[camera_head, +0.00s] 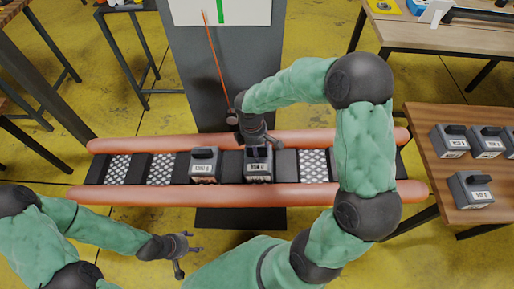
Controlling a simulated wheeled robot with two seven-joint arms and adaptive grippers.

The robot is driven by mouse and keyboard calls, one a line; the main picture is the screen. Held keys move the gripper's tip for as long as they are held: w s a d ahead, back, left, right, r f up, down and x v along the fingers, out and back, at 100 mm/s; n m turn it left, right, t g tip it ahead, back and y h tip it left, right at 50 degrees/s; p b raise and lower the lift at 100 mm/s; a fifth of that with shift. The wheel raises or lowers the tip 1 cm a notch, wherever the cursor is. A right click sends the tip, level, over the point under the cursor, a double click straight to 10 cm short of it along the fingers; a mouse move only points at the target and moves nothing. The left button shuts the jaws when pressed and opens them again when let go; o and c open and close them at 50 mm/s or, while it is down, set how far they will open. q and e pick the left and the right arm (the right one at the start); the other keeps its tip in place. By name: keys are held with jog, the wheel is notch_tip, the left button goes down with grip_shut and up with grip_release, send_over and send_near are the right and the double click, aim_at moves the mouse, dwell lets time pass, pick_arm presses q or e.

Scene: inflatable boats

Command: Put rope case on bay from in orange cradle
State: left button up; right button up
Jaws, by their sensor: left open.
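The orange cradle (110,194) is a pair of long orange tubes with a row of dark and patterned bays between them. A grey rope case (205,171) with a black handle sits upright in a bay left of the middle. A second grey case (259,170) sits just right of it, between the tubes. My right gripper (259,146) is directly over this second case, at its top; its fingers overlap the handle, and I cannot tell whether they grip it. My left gripper (190,258) is open and empty in front of the cradle, above the floor.
Several similar cases (471,189) stand on the wooden table (433,189) at the right. Patterned bays (314,165) show empty at the right and left of the cradle. A dark stand (205,80) with a white panel rises behind. Yellow floor lies around.

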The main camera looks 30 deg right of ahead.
jog(key=shift+s+f, duration=0.1)
notch_tip(320, 180, up, 12)
jog(key=a, duration=0.1)
jog(key=shift+w, duration=0.4)
pick_arm(q)
jog(key=shift+s, duration=0.1)
